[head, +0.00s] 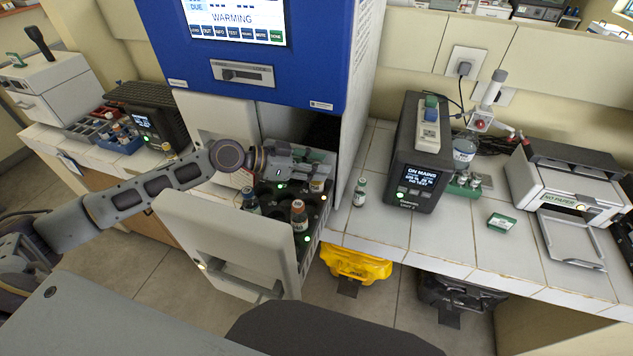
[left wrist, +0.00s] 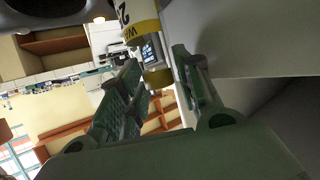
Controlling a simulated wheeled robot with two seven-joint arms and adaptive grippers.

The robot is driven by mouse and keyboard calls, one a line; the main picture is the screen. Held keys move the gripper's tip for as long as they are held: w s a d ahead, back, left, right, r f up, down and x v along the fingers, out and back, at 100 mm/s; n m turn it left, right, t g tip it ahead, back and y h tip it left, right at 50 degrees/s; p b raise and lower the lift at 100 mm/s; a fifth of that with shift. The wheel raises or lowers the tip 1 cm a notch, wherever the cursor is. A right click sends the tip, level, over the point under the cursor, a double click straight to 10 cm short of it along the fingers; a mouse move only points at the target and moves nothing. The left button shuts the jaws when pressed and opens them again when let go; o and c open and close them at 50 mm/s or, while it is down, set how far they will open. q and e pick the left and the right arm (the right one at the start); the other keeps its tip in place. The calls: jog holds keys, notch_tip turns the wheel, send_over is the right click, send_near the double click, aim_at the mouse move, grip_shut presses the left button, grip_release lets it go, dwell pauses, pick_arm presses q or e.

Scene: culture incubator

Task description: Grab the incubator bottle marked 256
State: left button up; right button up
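The incubator drawer (head: 222,240) is pulled out, with several bottles in its dark rack. My left gripper (head: 308,163) is over the back of the drawer, beside a bottle with a yellowish band (head: 317,184). In the left wrist view, its green fingers (left wrist: 155,62) are apart. A bottle with a white label and yellow band (left wrist: 145,32) is at the fingertips; only a "2" reads, the rest is cut off. My right gripper is out of view.
The blue incubator (head: 262,50) hangs over the drawer's back, and its white side wall (head: 362,65) stands close on the right. A small vial (head: 360,191) stands on the counter (head: 395,240) beside the drawer. A black device (head: 418,150) is farther right.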

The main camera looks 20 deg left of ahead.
pick_arm(q)
grip_shut()
jog(key=shift+r, duration=0.2)
